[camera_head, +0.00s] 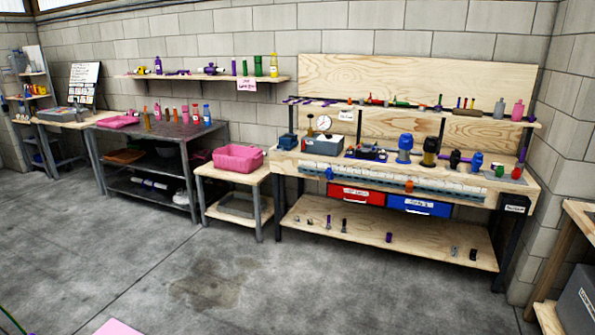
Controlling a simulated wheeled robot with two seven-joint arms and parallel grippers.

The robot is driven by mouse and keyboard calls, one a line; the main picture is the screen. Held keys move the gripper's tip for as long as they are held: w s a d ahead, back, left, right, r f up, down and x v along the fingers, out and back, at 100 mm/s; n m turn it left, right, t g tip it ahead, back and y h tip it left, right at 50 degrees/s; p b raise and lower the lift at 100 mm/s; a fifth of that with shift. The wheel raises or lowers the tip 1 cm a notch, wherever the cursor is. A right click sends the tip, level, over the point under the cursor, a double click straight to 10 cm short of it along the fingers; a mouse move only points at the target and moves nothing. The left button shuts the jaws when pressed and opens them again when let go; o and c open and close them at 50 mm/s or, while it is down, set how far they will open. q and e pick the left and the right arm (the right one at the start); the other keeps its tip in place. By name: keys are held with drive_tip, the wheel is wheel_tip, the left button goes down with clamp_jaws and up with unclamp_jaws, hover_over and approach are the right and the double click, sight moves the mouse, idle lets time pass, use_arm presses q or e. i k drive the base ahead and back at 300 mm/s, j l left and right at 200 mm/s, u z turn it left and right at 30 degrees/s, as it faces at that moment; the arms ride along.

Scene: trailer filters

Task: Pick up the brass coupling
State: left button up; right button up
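I cannot make out a brass coupling for certain at this distance. The wooden workbench (300,207) at the right holds many small parts. A dark cylinder with a brass-coloured band (430,151) stands upright on its top, right of a blue cylinder (405,148). Small fittings (344,225) are spread on the bench's lower shelf, too small to identify. Neither of my grippers is in view.
A pink bin (238,158) sits on a small wooden table left of the bench. A dark metal shelf table (165,135) with bottles stands further left. A wooden table (578,212) is at the right edge.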

sight(148, 126)
drive_tip(key=i+l+z, duration=0.1)
drive_tip(key=i, duration=0.5)
drive_tip(key=i+l+z, duration=0.1)
drive_tip(key=i+l, duration=0.2)
drive_tip(key=i, duration=0.3)
drive_tip(key=i+l+z, duration=0.15)
drive_tip(key=i, duration=0.45)
drive_tip(key=i+j+u, duration=0.2)
drive_tip(key=i+u, duration=0.25)
drive_tip(key=i+j+u, duration=0.1)
drive_tip(key=i+u, duration=0.15)
drive_tip(key=u, duration=0.25)
drive_tip(key=i+u, duration=0.3)
drive_tip(key=u, duration=0.15)
drive_tip(key=i+l+u, duration=0.25)
drive_tip(key=u, duration=0.2)
drive_tip(key=i+u, duration=0.45)
drive_tip(key=i, duration=1.2)
drive_tip(key=i+z, duration=0.15)
drive_tip(key=i, duration=0.8)
drive_tip(key=i+j+z, duration=0.15)
drive_tip(key=i, duration=0.75)
